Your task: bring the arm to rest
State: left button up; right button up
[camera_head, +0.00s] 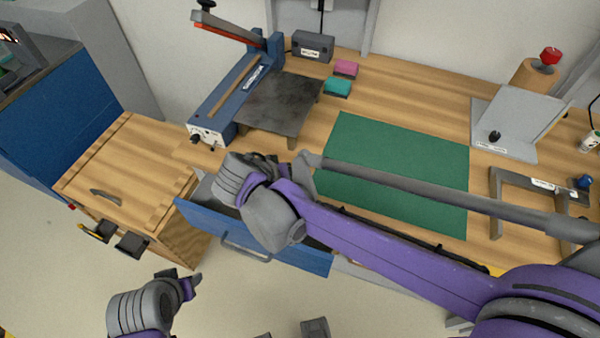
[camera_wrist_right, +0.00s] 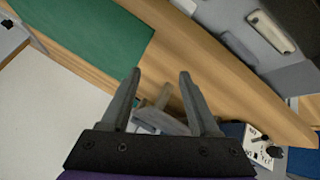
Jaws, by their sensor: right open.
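My right arm crosses the head view from the lower right. Its purple link reaches a grey joint above a blue drawer, and a grey link runs back to the right edge over the bench. A grey and purple part of my left arm shows at the lower left of the head view.
The wooden bench (camera_head: 425,98) bears a green mat (camera_head: 385,145), a blue-framed trimmer (camera_head: 222,100), pink (camera_head: 346,68) and teal (camera_head: 338,87) blocks and a grey angled plate (camera_head: 510,122). The blue drawer (camera_head: 300,257) stands out at the front. A wooden box (camera_head: 120,165) is at left.

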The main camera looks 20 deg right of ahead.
jog(key=shift+s+d, duration=0.2)
jog(key=shift+d, duration=0.1)
jog(key=shift+a, duration=0.1)
jog(key=shift+s+d, duration=0.2)
jog(key=shift+d, duration=0.1)
jog(key=s+d+f+n+y+p, duration=0.1)
jog(key=s+d+y, duration=0.2)
jog(key=s, duration=0.4)
jog(key=s+d+f+n+y+p, duration=0.1)
jog(key=s+d+y+p, duration=0.1)
jog(key=s, duration=0.5)
jog(key=shift+s+d+f+y, duration=0.15)
jog(key=shift+s+d+y, duration=0.3)
jog(key=shift+d, duration=0.55)
jog(key=shift+w, duration=0.1)
